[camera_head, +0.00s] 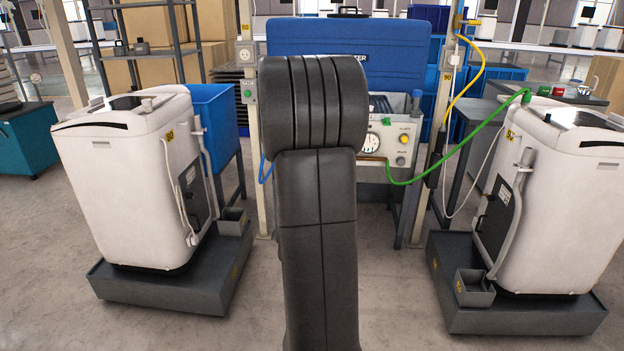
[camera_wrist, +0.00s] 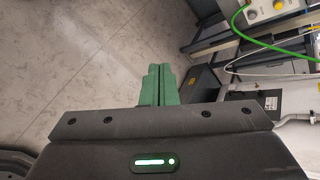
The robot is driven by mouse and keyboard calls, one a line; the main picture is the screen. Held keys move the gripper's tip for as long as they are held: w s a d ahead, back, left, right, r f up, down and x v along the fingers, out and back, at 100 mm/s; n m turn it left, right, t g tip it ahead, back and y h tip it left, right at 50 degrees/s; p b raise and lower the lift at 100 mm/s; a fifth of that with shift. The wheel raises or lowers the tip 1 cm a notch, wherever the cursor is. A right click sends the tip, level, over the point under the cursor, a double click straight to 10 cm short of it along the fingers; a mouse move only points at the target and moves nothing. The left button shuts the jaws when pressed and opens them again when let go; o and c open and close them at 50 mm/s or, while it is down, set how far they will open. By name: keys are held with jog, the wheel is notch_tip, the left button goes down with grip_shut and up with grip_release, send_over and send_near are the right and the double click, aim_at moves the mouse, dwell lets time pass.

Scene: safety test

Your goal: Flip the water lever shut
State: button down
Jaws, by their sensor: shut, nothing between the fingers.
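My gripper (camera_wrist: 158,85) shows in the wrist view as two green fingers, shut together and empty, over grey floor. My arm fills the middle of the head view and the gripper cannot be made out there. I cannot pick out the water lever for sure. A yellow fitting (camera_head: 468,21) sits high on the right post, with a yellow hose (camera_head: 478,70) hanging from it; it may hold the lever. A green hose (camera_head: 460,147) runs from the test bench panel (camera_head: 397,147) to the top of the right washing machine (camera_head: 551,195). It also crosses the wrist view (camera_wrist: 262,43).
A left washing machine (camera_head: 127,180) stands on a dark plinth (camera_head: 165,288); the right machine stands on another plinth (camera_head: 520,312). Blue bins (camera_head: 213,115) and shelving stand behind. Bare floor (camera_head: 405,310) lies between the plinths.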

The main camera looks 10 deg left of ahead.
jog(key=w+f+m+t+h+b, duration=0.2)
jog(key=w+f+m+b, duration=0.1)
jog(key=f+m+b, duration=0.2)
jog(key=w+f+m+t+h+b, duration=0.2)
jog(key=w+f+m+h+b, duration=0.1)
jog(key=f+m, duration=0.6)
jog(key=shift+w+a+f+m+t+b, duration=0.25)
jog(key=shift+w+a+m+b, duration=0.2)
jog(key=shift+w+b, duration=0.45)
jog(key=shift+r, duration=0.1)
